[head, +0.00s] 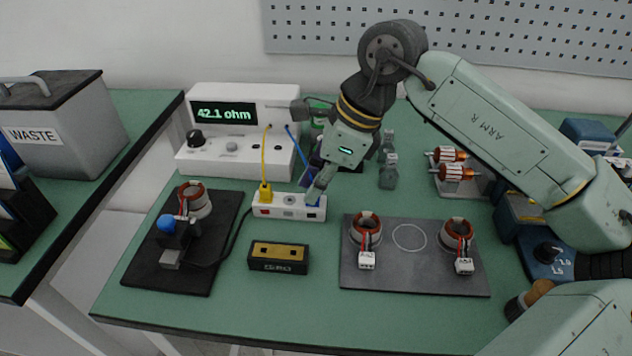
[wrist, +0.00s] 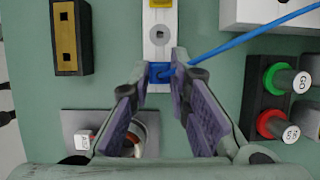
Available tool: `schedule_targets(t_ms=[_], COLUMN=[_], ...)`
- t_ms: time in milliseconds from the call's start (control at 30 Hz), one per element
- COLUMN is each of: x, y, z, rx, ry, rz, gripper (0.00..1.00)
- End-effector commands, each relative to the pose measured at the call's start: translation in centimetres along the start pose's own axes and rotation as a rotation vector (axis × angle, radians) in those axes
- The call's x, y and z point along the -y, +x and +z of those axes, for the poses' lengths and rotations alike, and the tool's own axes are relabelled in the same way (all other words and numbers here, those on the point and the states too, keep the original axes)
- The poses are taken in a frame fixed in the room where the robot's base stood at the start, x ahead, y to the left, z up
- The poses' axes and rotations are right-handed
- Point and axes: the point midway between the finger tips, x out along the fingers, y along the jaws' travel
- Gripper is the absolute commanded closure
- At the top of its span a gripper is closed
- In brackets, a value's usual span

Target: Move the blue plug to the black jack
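The blue plug (wrist: 160,73) sits at the right-hand end of a white jack strip (head: 275,213), with its blue cable running to the meter. The strip's middle jack (head: 290,199) is empty, with a dark hole that also shows in the wrist view (wrist: 159,38); I cannot make out its colour label. A yellow plug (head: 265,192) stands at the strip's left end. My gripper (wrist: 162,64) is open, its fingertips on either side of the blue plug, with narrow gaps visible. In the head view, my gripper (head: 317,190) hides most of the plug.
The white meter (head: 230,152) reading 42.1 ohm stands behind the strip. A grey mat (head: 410,275) with two stators is at right; a black fixture (head: 140,265) with another stator is at left.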

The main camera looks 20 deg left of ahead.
Motion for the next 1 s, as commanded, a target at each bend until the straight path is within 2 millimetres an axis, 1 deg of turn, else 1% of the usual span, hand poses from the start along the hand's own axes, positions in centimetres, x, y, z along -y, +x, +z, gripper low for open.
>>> schedule_targets(t_ms=[33, 267, 533, 633, 767, 1000], x=[0.0, 0.0, 0.0, 0.0, 0.1, 0.1], y=[0.0, 0.0, 0.0, -0.4, -2.1, -7.3], z=[0.0, 0.0, 0.0, 0.0, 0.0, 0.0], rx=[0.0, 0.0, 0.0, -0.001, 0.0, -0.001], ry=[0.0, 0.0, 0.0, 0.001, 0.002, 0.002], rz=[0.0, 0.0, 0.0, -0.001, -0.003, -0.003], gripper=[0.78, 0.62, 0.62, 0.62, 0.62, 0.62])
